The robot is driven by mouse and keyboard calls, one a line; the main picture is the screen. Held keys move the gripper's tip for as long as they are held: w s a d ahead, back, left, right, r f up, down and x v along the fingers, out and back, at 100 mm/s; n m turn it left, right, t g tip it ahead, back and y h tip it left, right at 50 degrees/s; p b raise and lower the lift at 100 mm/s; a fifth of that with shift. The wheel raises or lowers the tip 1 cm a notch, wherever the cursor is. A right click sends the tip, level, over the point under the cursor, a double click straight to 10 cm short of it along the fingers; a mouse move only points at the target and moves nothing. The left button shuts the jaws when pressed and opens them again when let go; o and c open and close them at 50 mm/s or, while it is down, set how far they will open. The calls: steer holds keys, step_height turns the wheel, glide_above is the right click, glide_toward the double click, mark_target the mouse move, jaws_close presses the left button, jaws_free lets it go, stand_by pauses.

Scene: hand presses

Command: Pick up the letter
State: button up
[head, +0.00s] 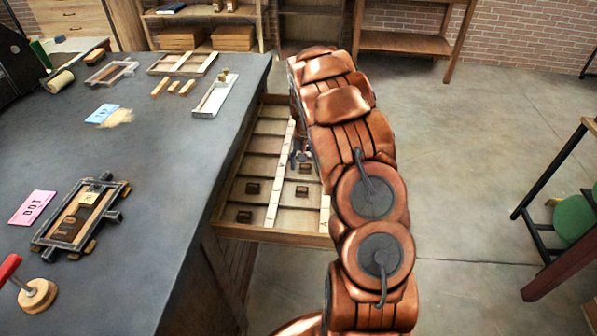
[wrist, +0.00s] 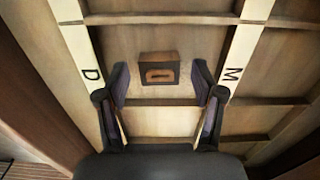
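A small dark brown letter block (wrist: 160,68) with a D-like shape on its face lies in a compartment of the open type drawer (head: 270,236). In the wrist view it sits between the two fingertips of my gripper (wrist: 160,82), with a gap on each side. My gripper is open and empty. Pale divider strips marked D (wrist: 88,75) and M (wrist: 234,73) run on either side. In the head view my gripper (head: 302,155) is over the drawer, mostly hidden by my arm.
Several other dark blocks, one near the drawer's front (head: 244,216), lie in the compartments. On the dark counter (head: 150,190) are a metal frame holding letter blocks (head: 82,216), a pink DOT card (head: 33,207) and a red-handled tool (head: 36,296). Open floor lies to the right.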

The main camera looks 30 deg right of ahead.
steer(key=c, duration=0.8)
